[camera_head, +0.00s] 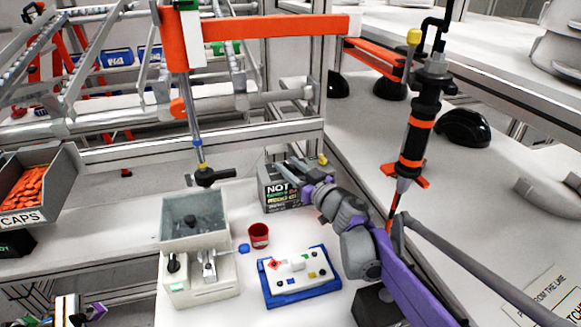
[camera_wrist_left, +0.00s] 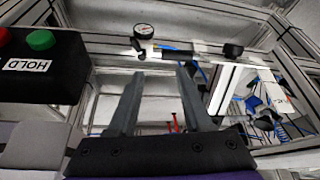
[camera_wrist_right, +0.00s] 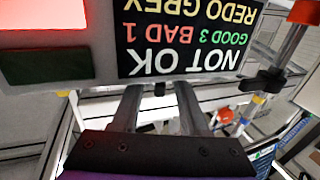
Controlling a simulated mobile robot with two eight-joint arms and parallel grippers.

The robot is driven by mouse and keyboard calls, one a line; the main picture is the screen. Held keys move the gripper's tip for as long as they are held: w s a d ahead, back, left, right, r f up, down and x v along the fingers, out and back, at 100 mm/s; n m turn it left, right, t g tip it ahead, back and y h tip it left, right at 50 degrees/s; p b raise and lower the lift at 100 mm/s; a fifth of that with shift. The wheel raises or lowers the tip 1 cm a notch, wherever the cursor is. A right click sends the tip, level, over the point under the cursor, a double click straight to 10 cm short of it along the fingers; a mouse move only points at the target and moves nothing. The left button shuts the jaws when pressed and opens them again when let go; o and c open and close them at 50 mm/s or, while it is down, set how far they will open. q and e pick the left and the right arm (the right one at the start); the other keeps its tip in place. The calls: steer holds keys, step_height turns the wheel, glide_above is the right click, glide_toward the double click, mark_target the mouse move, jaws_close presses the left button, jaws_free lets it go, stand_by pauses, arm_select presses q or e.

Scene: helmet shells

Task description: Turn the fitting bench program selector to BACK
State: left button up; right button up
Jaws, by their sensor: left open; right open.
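My right gripper (camera_head: 298,172) is open and empty, at the upper front of a grey display box (camera_head: 285,190). In the right wrist view, its fingers (camera_wrist_right: 158,90) point toward the box's screen (camera_wrist_right: 190,42), which appears upside down and reads NOT OK, GOOD 3 BAD 1, REDO GREY. I cannot tell whether the fingers touch it. A black knob (camera_head: 173,263) stands on a cream fixture (camera_head: 200,280); no label marks it as the selector, and no BACK mark is readable. My left gripper (camera_wrist_left: 160,76) is open and empty, with a HOLD button box (camera_wrist_left: 40,65) to its left.
A red cup (camera_head: 258,235) and a blue-edged tray (camera_head: 300,290) stand on the white bench. An orange beam (camera_head: 270,28) crosses above. A bin of orange caps (camera_head: 30,185) is at left.

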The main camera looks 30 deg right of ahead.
jaws_close()
steer(key=shift+d+y, duration=0.1)
steer(key=shift+y, duration=0.2)
steer(key=shift+n+y, duration=0.7)
steer(key=shift+y, duration=0.1)
jaws_free()
